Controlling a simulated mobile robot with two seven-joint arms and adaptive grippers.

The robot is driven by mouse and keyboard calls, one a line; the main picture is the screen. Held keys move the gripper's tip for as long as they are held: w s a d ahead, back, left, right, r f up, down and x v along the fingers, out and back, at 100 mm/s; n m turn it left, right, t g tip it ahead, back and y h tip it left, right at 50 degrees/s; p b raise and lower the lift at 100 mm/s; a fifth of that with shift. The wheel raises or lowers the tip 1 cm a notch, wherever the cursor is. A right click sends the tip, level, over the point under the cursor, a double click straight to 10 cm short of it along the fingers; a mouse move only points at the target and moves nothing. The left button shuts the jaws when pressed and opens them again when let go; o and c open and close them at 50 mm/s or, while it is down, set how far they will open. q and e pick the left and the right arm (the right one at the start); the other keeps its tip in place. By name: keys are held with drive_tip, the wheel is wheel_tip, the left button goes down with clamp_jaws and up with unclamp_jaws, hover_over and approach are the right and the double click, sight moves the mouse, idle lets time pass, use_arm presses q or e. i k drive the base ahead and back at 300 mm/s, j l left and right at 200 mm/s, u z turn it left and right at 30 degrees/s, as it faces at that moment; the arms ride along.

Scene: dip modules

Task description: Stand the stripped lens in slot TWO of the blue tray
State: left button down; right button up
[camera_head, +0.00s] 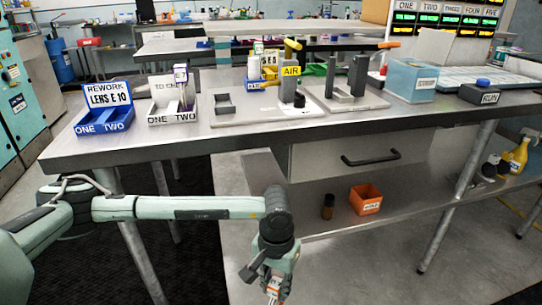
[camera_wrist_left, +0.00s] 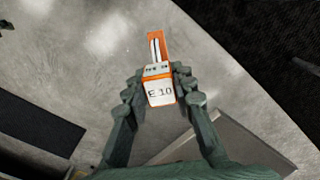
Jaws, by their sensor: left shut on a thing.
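The blue tray (camera_head: 78,130) stands at the left front corner of the bench, with slots ONE and TWO marked on its front and a sign reading REWORK LENS E 10. No module shows standing in either slot. My left gripper (camera_head: 272,280) is low in front of the bench, well below and right of the tray. It is shut on the lens (camera_wrist_left: 160,92), an orange and white module labelled E 10, gripped by its sides between both fingers in the left wrist view. The lens (camera_head: 275,292) shows only partly in the head view. My right gripper is out of view.
Further right are the AIR station (camera_head: 290,82), grey fixtures and a RUN box (camera_head: 487,94). An orange bin (camera_head: 366,200) sits on the lower shelf.

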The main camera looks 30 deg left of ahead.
sight(103, 107)
drive_tip(key=k+j, duration=0.2)
drive_tip(key=j, duration=0.25)
drive_tip(key=k+j+z, duration=0.15)
drive_tip(key=j, duration=0.3)
drive_tip(key=k+j, duration=0.3)
drive_tip(key=j, duration=0.15)
drive_tip(key=k+j+z, duration=0.15)
drive_tip(key=j, duration=0.25)
drive_tip(key=k+j, duration=0.15)
drive_tip(key=j, duration=0.15)
drive_tip(key=k+j, duration=0.1)
drive_tip(key=j, duration=0.25)
drive_tip(key=k+j, duration=0.15)
drive_tip(key=j, duration=0.15)
drive_tip(key=z, duration=0.05)
